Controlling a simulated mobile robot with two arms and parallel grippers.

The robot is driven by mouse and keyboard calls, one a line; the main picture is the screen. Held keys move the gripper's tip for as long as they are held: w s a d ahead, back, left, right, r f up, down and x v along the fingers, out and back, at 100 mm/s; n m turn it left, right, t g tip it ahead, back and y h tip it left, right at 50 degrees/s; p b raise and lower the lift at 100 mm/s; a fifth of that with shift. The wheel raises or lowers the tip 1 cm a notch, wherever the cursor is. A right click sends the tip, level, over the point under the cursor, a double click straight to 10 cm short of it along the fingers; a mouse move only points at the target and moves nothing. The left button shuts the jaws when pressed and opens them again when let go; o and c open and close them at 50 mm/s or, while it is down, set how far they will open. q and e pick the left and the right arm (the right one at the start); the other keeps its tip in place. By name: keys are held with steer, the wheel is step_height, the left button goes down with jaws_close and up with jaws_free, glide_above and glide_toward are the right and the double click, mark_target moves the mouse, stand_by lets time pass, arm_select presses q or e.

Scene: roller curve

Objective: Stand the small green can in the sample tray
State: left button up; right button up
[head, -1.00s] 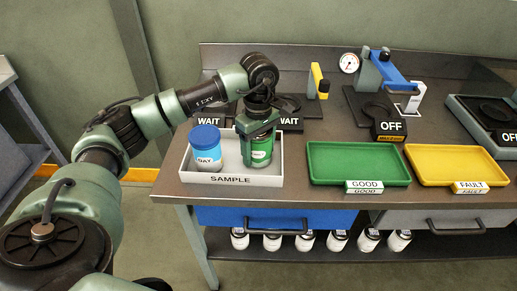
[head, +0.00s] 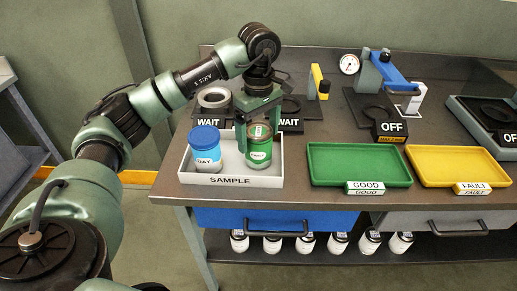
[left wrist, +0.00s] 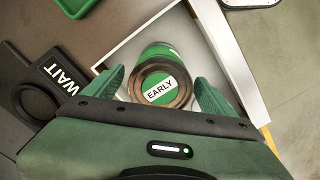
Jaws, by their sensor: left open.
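The small green can (head: 259,152) stands upright in the sample tray (head: 231,181), to the right of the blue can. In the left wrist view the green can (left wrist: 157,85) shows its lid, marked EARLY. My left gripper (head: 259,122) is open just above the green can. In the left wrist view its fingers (left wrist: 160,80) are spread to either side of the can, with space between. My right gripper is not in view.
A blue can (head: 205,151) stands at the left in the sample tray. Black WAIT stands (head: 290,124) are behind the tray. The green GOOD tray (head: 357,165) and yellow FAULT tray (head: 458,166) lie empty to the right. Several cans (head: 337,241) stand on the lower shelf.

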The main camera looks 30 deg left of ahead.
arm_select(q)
step_height(320, 180, up, 6)
steer(key=shift+r, duration=0.1)
stand_by(0.7)
